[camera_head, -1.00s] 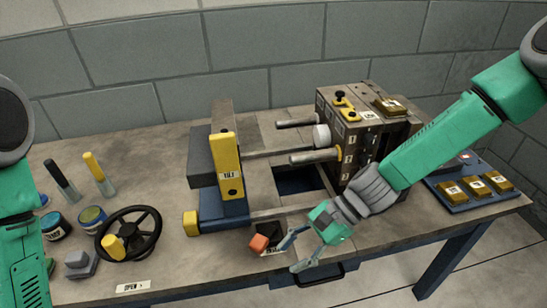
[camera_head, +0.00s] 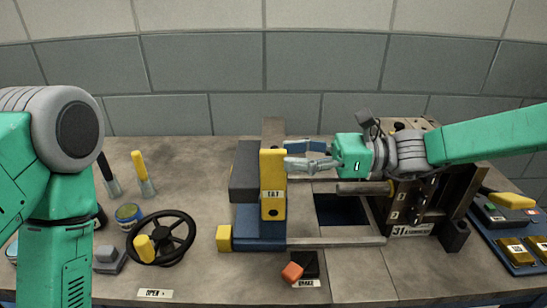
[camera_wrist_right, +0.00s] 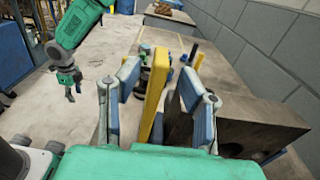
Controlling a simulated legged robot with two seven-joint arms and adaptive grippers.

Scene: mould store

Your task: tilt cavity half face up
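A yellow upright bar (camera_head: 272,184) labelled TILT stands on the front of a dark grey block (camera_head: 244,172), on a blue base. I cannot tell which mould part is the cavity half. My right gripper (camera_head: 288,154) is open, with its fingertips at the bar's upper right edge. In the right wrist view the bar (camera_wrist_right: 154,95) shows between the two spread fingers (camera_wrist_right: 158,72), with gaps on both sides. My left gripper is outside the head view; in the right wrist view it appears small (camera_wrist_right: 72,90), its fingers apart and empty, over the bench.
A mould block (camera_head: 405,205) with guide pins stands at right, partly behind my right arm. A black handwheel (camera_head: 176,255) lies at front left. An orange-topped brake pedal (camera_head: 292,271) sits in front. Brass blocks (camera_head: 517,252) lie on a blue tray at far right.

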